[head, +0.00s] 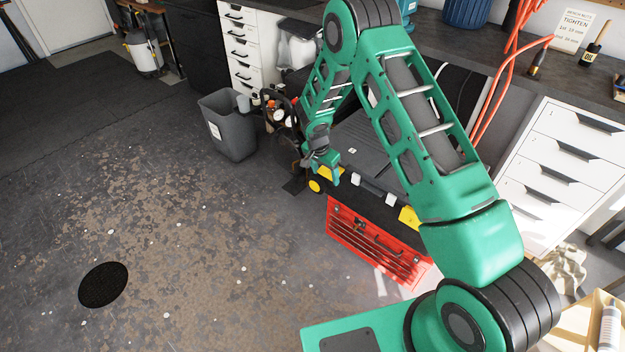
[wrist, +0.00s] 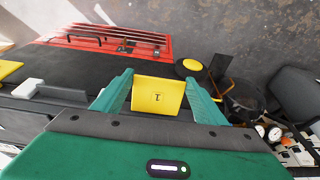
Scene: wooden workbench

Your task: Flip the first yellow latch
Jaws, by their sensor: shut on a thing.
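The first yellow latch (wrist: 158,97), marked 1, sits between the two green fingers of my gripper (wrist: 159,82) in the wrist view. My gripper is shut on it, with a finger at each side. In the head view my gripper (head: 325,176) is at the left front corner of a black case (head: 372,150), and the latch is partly hidden there. A second yellow latch (head: 409,217) is farther right on the case front; it also shows at the left edge of the wrist view (wrist: 9,69).
A red toolbox (head: 372,247) stands in front of and below the case. A black wheel with a yellow hub (head: 316,186) is beside my gripper. A grey bin (head: 229,127) and a cluttered black holder are farther left. The floor at left is open.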

